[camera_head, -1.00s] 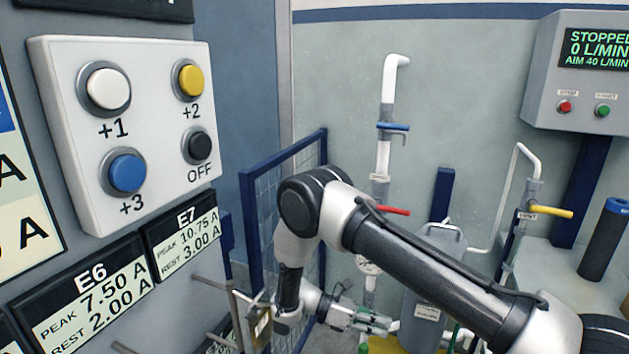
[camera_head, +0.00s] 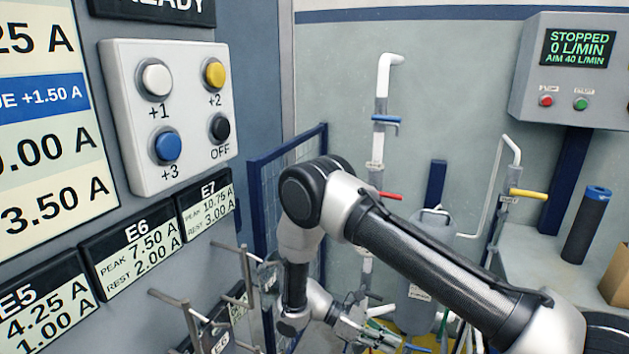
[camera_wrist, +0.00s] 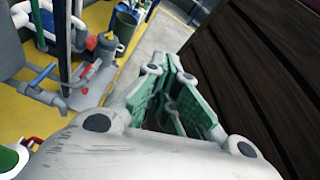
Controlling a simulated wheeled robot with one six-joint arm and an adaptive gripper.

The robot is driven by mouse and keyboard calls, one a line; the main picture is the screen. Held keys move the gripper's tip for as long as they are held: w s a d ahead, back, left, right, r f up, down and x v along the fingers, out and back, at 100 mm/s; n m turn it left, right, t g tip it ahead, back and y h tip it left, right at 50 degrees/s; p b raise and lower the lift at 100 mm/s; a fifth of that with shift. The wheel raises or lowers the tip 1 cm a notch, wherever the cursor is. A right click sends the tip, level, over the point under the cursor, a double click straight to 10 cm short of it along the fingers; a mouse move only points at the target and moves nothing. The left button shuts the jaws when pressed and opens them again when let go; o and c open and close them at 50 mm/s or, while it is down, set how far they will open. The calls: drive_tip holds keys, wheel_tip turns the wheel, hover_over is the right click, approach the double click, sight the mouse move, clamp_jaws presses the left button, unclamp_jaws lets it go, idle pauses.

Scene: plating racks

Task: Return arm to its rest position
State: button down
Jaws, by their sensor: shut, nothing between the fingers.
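My arm is folded in the head view, with its elbow raised at the centre and the forearm hanging down. My gripper (camera_head: 385,336) is low at the bottom centre, partly cut off and small there. In the wrist view my gripper (camera_wrist: 172,85) shows its green-padded fingers pointing away from the camera. It is shut, with nothing held between the fingers.
Left is a panel with a button box (camera_head: 168,115), amp labels and protruding metal rods (camera_head: 248,290). Behind the arm are a blue mesh fence (camera_head: 290,190), valve pipes (camera_head: 382,130) and a control box (camera_head: 575,70) reading stopped. A dark slatted surface (camera_wrist: 240,80) lies close right of the gripper.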

drive_tip(key=s+d+r+m+y, duration=0.1)
drive_tip(key=d+r+m+y, duration=0.15)
drive_tip(key=r, duration=0.55)
drive_tip(key=s+d+r+m+t+y, duration=0.1)
drive_tip(key=r+m+y, duration=0.3)
drive_tip(key=r, duration=0.4)
drive_tip(key=s+d+r+m+y, duration=0.1)
drive_tip(key=d+r+m+y, duration=0.15)
drive_tip(key=r, duration=0.55)
drive_tip(key=s+d+r+m+t+y, duration=0.2)
drive_tip(key=s+d+r+m+t, duration=0.1)
drive_tip(key=r, duration=0.5)
drive_tip(key=s+d+r+m+t+y, duration=0.2)
drive_tip(key=s+d+r+m+t, duration=0.2)
drive_tip(key=s+d+r, duration=0.3)
wheel_tip(320, 180, up, 2)
drive_tip(key=shift+s+d+r+m+t, duration=0.15)
drive_tip(key=shift+s+d+m+t, duration=0.2)
drive_tip(key=shift+d+t, duration=0.6)
